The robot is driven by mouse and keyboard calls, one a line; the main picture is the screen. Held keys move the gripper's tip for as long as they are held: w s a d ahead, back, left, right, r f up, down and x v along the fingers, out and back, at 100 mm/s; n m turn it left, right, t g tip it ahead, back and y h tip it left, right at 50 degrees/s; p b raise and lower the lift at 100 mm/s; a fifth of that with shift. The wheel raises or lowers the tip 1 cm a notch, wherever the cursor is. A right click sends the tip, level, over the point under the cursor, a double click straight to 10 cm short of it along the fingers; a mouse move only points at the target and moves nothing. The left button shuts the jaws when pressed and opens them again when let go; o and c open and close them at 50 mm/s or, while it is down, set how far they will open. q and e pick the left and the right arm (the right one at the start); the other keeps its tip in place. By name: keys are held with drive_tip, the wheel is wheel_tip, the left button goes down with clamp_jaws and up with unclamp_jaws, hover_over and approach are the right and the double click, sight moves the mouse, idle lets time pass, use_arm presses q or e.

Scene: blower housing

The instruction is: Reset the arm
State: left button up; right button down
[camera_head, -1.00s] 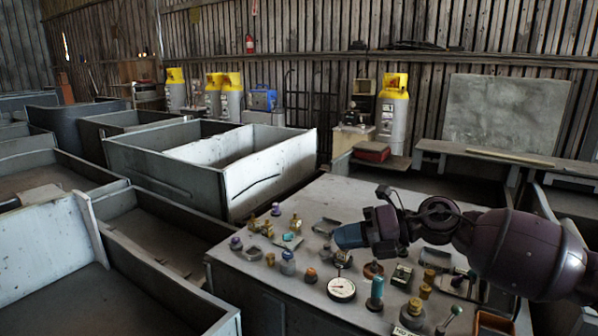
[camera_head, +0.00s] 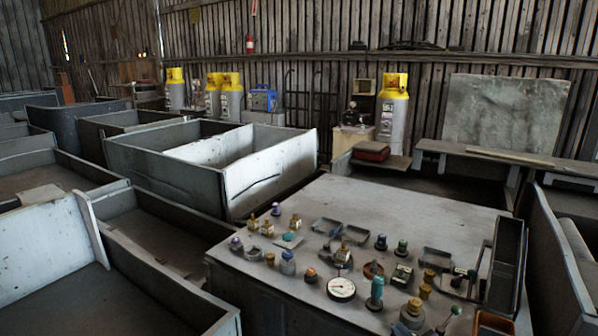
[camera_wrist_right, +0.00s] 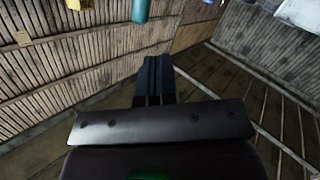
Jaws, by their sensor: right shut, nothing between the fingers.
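My right gripper (camera_wrist_right: 154,68) shows in the right wrist view, with its two dark blue fingers side by side, shut and empty. Behind it are a slatted wooden surface and a dark floor, seen at a tilt. In the head view my right arm and gripper do not show now. My left gripper is in neither view.
A grey worktable (camera_head: 400,205) carries several small knobs and fittings, a round gauge (camera_head: 341,289) and a tall dark open box (camera_head: 506,262) at its right edge. Grey bins (camera_head: 140,160) fill the left. Yellow-topped cylinders (camera_head: 392,115) stand behind. The table's back is clear.

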drive_tip(key=s+d+f+m+g+h, duration=0.2)
drive_tip(key=s+d+f+m, duration=0.1)
drive_tip(key=s+f, duration=0.5)
drive_tip(key=s+d+f+m+g+h, duration=0.2)
drive_tip(key=s+d+f+m, duration=0.1)
drive_tip(key=s+f, duration=0.6)
drive_tip(key=s+d, duration=0.1)
drive_tip(key=s, duration=0.3)
drive_tip(key=shift+s+f+m+g+h, duration=0.15)
drive_tip(key=shift+s+m+g+h, duration=0.15)
drive_tip(key=shift+m, duration=0.1)
